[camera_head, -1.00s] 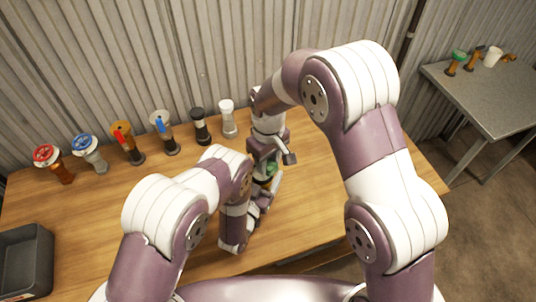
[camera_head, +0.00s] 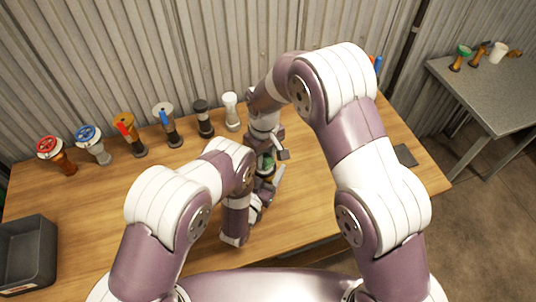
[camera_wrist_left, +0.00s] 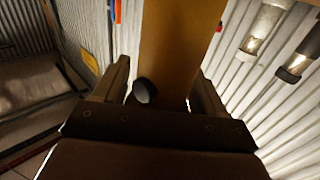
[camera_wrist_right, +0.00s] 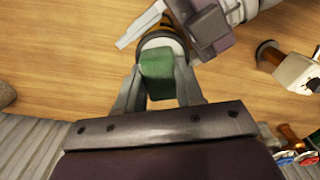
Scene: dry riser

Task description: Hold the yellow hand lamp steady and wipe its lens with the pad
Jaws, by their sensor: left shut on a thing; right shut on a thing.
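The yellow hand lamp (camera_wrist_left: 180,45) fills the middle of the left wrist view, with a black round knob on it. My left gripper (camera_wrist_left: 162,92) is shut on its body. In the head view, my left gripper (camera_head: 264,190) is low over the table, partly hidden by my arm. The green pad (camera_wrist_right: 157,72) is between the fingers of my right gripper (camera_wrist_right: 158,88), which is shut on it. The pad lies over a pale round end with an orange rim, apparently the lamp's head; exact contact cannot be told. The pad also shows in the head view (camera_head: 266,163).
Several valve-like or lamp-like items, including a red-topped one (camera_head: 50,147) and a white one (camera_head: 231,110), stand along the back of the wooden table (camera_head: 100,205). A dark grey bin (camera_head: 30,255) is at the left. A grey side table (camera_head: 490,90) stands at the right.

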